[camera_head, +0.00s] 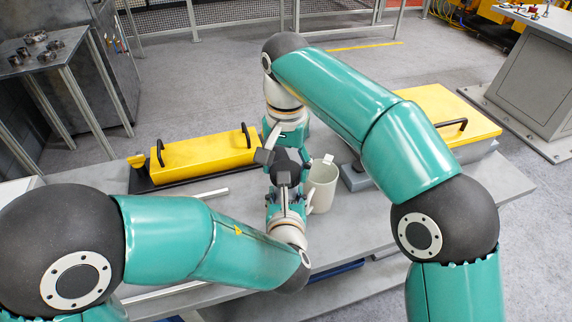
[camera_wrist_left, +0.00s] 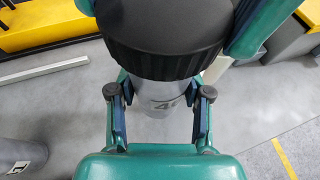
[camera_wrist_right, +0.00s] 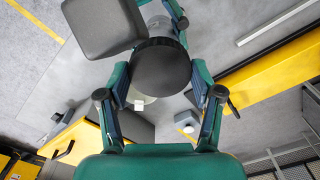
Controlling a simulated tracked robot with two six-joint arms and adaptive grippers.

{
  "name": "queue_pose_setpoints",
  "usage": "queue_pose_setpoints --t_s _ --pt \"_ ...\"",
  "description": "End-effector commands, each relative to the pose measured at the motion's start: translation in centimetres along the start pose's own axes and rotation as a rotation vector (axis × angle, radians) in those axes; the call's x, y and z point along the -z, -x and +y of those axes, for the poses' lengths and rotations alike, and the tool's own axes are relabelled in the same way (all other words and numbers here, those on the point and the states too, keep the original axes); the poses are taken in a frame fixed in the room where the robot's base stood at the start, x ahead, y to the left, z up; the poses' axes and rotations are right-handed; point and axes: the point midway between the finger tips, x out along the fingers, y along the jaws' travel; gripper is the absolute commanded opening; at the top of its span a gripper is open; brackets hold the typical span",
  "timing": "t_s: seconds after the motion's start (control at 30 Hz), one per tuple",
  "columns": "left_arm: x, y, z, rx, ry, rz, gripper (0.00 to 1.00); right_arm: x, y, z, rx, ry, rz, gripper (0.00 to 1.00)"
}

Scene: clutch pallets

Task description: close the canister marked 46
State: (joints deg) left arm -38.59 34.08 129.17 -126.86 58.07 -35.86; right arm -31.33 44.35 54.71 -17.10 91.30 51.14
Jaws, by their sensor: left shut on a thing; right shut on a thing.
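The canister marked 46 shows in the left wrist view as a grey body (camera_wrist_left: 160,104) with a partly covered mark, its 4 readable. My left gripper (camera_wrist_left: 160,95) is shut on this body; in the head view it comes from below (camera_head: 286,200). A black ribbed round lid (camera_wrist_left: 168,45) is directly above the canister; it also shows in the right wrist view (camera_wrist_right: 160,68) and the head view (camera_head: 285,172). My right gripper (camera_wrist_right: 160,95) is shut on the lid, its fingers on either side; it also shows in the head view (camera_head: 285,146). I cannot tell whether the lid is seated.
A pale open container (camera_head: 323,187) stands close right of the grippers. A yellow box with black handles (camera_head: 205,153) lies left, and another yellow box (camera_head: 450,112) lies right. Another grey canister (camera_wrist_left: 20,158) and a pale bar (camera_wrist_left: 45,69) show in the left wrist view.

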Motion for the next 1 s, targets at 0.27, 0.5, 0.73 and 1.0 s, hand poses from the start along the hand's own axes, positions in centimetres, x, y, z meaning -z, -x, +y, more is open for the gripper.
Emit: queue_pose_setpoints --t_s 0.27,0.5,0.73,1.0 --pt "-0.04 0.02 -0.03 0.001 -0.001 -0.001 0.0 0.02 0.01 -0.07 0.001 -0.604 0.003 0.42" --pt "-0.02 0.03 -0.06 0.002 -0.002 -0.001 0.0 0.06 -0.01 -0.11 0.002 -1.132 0.004 0.42" --pt "-0.01 0.05 -0.09 0.002 -0.003 -0.001 0.0 0.12 -0.03 -0.12 0.004 -1.617 0.004 0.42" --pt "0.02 0.07 -0.12 0.003 -0.004 0.0 0.0 0.17 -0.03 -0.14 0.006 -1.863 0.004 0.42"
